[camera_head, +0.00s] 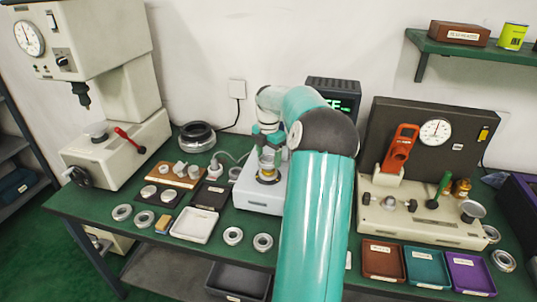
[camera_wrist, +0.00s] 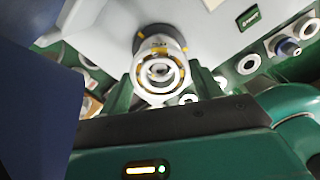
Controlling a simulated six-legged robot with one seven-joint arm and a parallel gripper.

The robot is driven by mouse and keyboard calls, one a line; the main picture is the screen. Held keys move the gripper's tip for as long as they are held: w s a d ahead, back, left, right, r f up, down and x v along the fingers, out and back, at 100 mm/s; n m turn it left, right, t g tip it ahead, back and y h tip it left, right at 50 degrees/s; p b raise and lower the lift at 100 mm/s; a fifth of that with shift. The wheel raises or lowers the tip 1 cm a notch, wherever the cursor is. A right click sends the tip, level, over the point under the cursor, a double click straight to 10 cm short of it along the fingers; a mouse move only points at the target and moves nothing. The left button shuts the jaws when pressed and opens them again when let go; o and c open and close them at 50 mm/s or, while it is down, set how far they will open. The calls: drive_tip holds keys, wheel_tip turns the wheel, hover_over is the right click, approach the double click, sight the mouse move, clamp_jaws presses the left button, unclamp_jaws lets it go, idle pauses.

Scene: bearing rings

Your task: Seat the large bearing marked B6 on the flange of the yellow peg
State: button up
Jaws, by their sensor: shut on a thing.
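In the wrist view a metallic bearing ring (camera_wrist: 157,75) sits between the two dark green fingers of my gripper (camera_wrist: 162,88), which is shut on it. Small dark lettering shows on its rim, but I cannot read it clearly. Behind the ring is a cylindrical body with yellow bits at its sides. In the head view my gripper (camera_head: 267,158) is over the white-based fixture (camera_head: 257,198) at the middle of the bench. A yellow part (camera_head: 268,179) shows just below it, apparently the yellow peg. My arm and gripper hide much of this spot, so I cannot tell whether the ring touches the flange.
A press (camera_head: 115,135) stands at the left and a dial-gauge station (camera_head: 425,215) at the right. Several loose rings, a white tray (camera_head: 194,225) and small brown, teal and purple trays (camera_head: 383,262) lie along the front.

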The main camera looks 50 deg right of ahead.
drive_tip(key=shift+f, duration=1.3)
drive_tip(key=o, duration=1.3)
